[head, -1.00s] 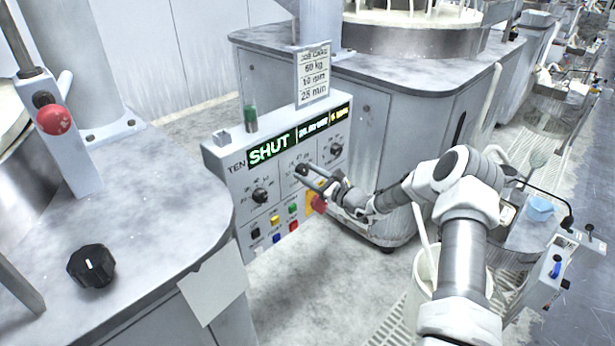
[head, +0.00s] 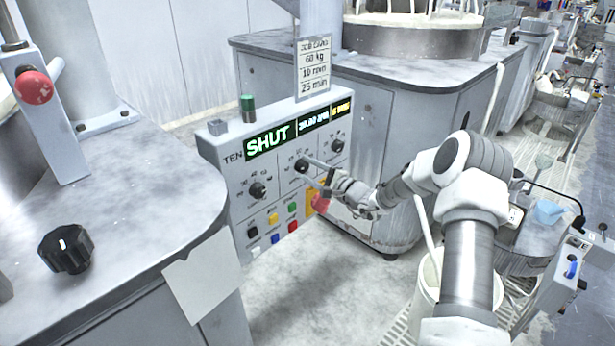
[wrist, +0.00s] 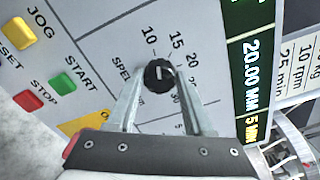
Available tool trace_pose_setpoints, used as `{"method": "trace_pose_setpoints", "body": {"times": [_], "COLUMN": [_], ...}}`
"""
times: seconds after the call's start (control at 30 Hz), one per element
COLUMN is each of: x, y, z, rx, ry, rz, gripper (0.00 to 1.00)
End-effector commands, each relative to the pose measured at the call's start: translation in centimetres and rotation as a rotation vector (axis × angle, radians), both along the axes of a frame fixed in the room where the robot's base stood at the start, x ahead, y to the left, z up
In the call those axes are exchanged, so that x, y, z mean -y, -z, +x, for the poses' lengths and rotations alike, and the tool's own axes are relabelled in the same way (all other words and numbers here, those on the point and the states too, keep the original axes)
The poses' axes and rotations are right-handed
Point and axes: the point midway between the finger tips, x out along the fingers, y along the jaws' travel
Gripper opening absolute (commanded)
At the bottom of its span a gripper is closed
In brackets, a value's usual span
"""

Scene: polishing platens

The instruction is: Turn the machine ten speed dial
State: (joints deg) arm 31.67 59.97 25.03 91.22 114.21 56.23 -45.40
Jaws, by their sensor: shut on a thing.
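The machine ten panel (head: 231,180) carries the word TEN and a lit display (head: 299,128) reading SHUT, with 20.00 MM and 5 MIN legible in the wrist view. The speed dial (wrist: 159,75) is a round black knob with a white mark pointing up in the wrist view, roughly between the printed 10 and 15. In the head view it is the middle knob (head: 301,166). My gripper (wrist: 160,72) is shut on it, one finger on each side. The fingers cover part of the SPEED lettering. In the head view my gripper (head: 312,172) reaches the panel from the right.
Other black knobs sit left (head: 257,190) and right (head: 337,146) of the speed dial. Below are coloured buttons and a red stop knob (head: 320,202) close under my gripper. A job card (head: 313,70) reads 60 kg, 10 rpm, 25 min. A white bucket (head: 427,300) stands near my arm.

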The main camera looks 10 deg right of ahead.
Motion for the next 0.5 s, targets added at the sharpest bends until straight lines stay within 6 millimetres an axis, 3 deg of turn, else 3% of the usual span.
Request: {"method": "trace_pose_setpoints", "body": {"times": [0.5], "x": [0.12], "y": [0.13], "z": [-0.01], "rx": [0.074], "ry": [0.002], "rz": [-0.106], "gripper": [0.00]}}
